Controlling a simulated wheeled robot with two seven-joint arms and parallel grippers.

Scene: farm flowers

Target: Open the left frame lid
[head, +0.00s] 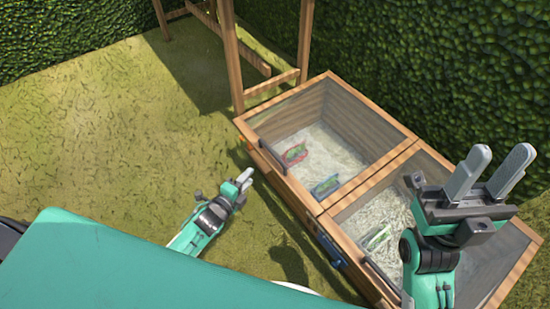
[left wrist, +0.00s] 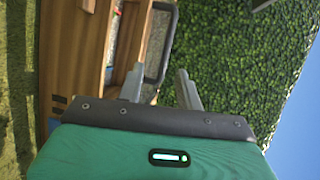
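The wooden garden frame has two glazed lids side by side. The left frame lid (head: 287,97) appears to lie closed over its compartment. A dark handle (head: 272,158) sits at its front edge. My left gripper (head: 245,180) is low in front of this edge, apart from it. In the left wrist view its two fingers (left wrist: 160,87) are spread, with a dark looped handle (left wrist: 158,75) showing beyond and between them; I cannot tell whether they touch it. My right gripper (head: 490,172) is open and empty, raised above the right frame lid (head: 376,180), hiding part of it.
Small coloured packets or labels (head: 295,153) show through the glass on the pale bedding. A blue item (head: 330,250) is on the box's front. A wooden post structure (head: 232,55) stands behind left, and hedges (head: 450,60) close the back. Grass at left is clear.

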